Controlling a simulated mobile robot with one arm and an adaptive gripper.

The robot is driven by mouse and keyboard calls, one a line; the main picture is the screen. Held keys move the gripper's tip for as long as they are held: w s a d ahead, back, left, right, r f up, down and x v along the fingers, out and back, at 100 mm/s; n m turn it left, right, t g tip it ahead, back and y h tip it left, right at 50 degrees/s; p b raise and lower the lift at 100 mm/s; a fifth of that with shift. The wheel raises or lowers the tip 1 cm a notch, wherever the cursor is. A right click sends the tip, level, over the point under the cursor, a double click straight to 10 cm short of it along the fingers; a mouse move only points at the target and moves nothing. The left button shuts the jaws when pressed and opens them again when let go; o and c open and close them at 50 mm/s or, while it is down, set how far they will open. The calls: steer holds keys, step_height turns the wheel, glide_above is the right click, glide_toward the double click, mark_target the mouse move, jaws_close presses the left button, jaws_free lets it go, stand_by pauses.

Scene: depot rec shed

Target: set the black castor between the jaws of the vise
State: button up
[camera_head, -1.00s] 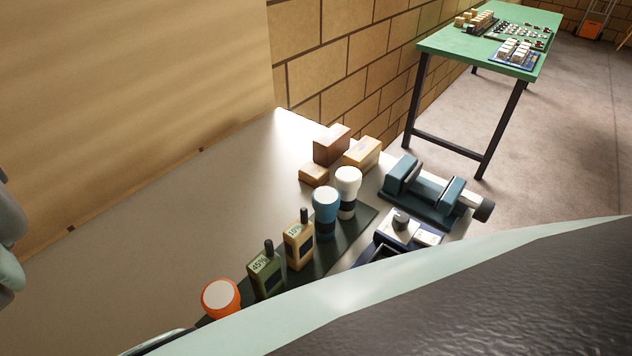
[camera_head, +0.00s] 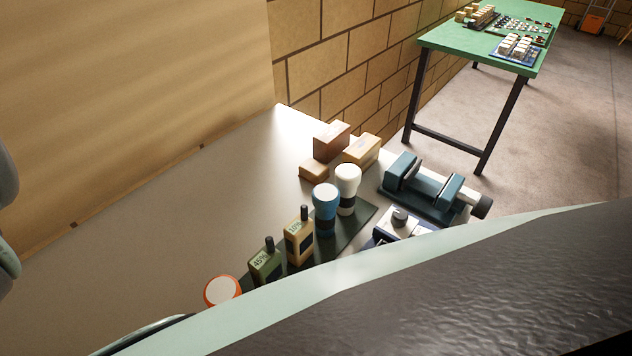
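The teal vise (camera_head: 417,199) lies on the right end of the pale bench, its two jaws apart with an open gap between them. The gap looks empty. Its pale screw ends in a dark knob at the right. I cannot make out a black castor for sure. A large part of my own body hides the tray's near side. My gripper is not in view.
Wooden blocks (camera_head: 331,141) lie behind. A green table (camera_head: 470,41) stands beyond.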

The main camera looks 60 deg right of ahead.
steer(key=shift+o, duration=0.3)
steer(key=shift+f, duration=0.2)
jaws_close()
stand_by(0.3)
